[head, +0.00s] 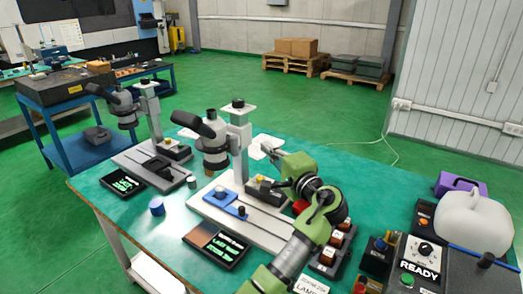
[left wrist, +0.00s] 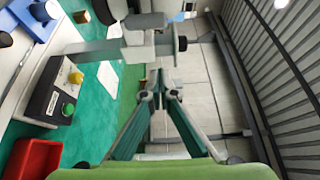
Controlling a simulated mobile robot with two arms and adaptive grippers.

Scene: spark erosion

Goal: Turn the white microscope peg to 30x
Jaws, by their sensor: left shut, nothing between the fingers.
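The microscope with the white column (head: 239,150) stands near the middle of the bench, its dark grey head (head: 212,153) to the left of the column. Its column and arm also cross the upper left wrist view (left wrist: 98,48). I cannot make out a white peg or any 30x mark. My left gripper (head: 264,146) is to the right of the column, apart from it as far as I can see. In the left wrist view its fingers (left wrist: 158,84) meet at the tips with nothing between them. My right gripper is not in view.
A second microscope (head: 126,105) stands at the left. A black box with a yellow knob (left wrist: 75,77) is by the column base, near a red tray (left wrist: 31,160). A READY control box (head: 424,256) and a purple case (head: 459,186) are at the right.

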